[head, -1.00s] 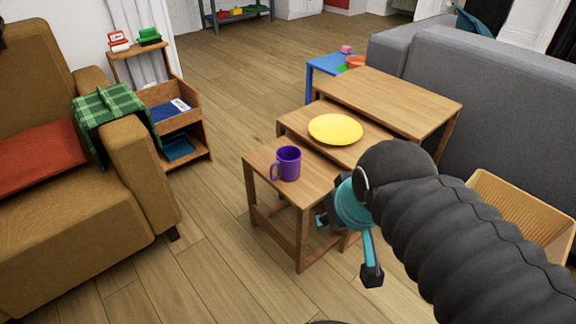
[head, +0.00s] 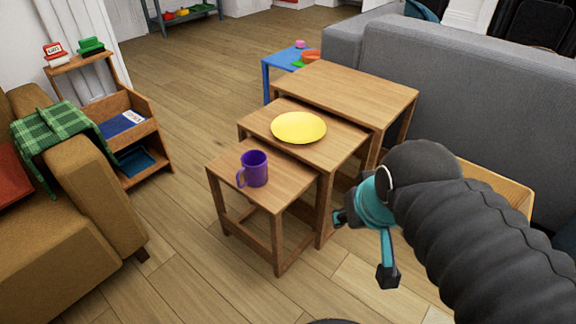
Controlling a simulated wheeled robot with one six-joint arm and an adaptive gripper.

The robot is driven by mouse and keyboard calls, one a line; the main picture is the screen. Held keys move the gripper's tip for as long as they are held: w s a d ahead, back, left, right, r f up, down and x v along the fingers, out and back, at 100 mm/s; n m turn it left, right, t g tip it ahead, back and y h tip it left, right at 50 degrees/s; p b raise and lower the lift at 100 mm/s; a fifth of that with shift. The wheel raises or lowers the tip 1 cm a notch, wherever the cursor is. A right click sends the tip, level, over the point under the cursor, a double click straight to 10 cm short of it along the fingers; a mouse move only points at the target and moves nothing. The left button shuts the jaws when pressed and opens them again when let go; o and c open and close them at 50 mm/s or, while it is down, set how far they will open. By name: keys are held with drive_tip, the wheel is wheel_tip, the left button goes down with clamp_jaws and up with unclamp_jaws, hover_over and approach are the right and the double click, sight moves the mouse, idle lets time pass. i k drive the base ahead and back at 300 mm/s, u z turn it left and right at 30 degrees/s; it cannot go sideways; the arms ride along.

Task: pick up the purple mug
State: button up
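The purple mug (head: 254,169) stands upright on the lowest, nearest wooden nesting table (head: 222,166). Its handle points to the left. My gripper (head: 362,247) is to the right of the mug and nearer to me, apart from it, beside the small table.
A yellow plate (head: 299,127) lies on the middle table (head: 344,152), just behind the mug. The tallest table (head: 360,92) stands behind it. A grey sofa (head: 465,105) is at right, a tan armchair (head: 90,215) at left. Wooden floor (head: 190,225) is clear between armchair and tables.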

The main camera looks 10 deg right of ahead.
sight(254, 168)
drive_tip(key=z, duration=2.85)
drive_tip(key=k, duration=2.8)
drive_tip(key=u, duration=1.8)
drive_tip(key=i, duration=1)
drive_tip(key=u, duration=0.05)
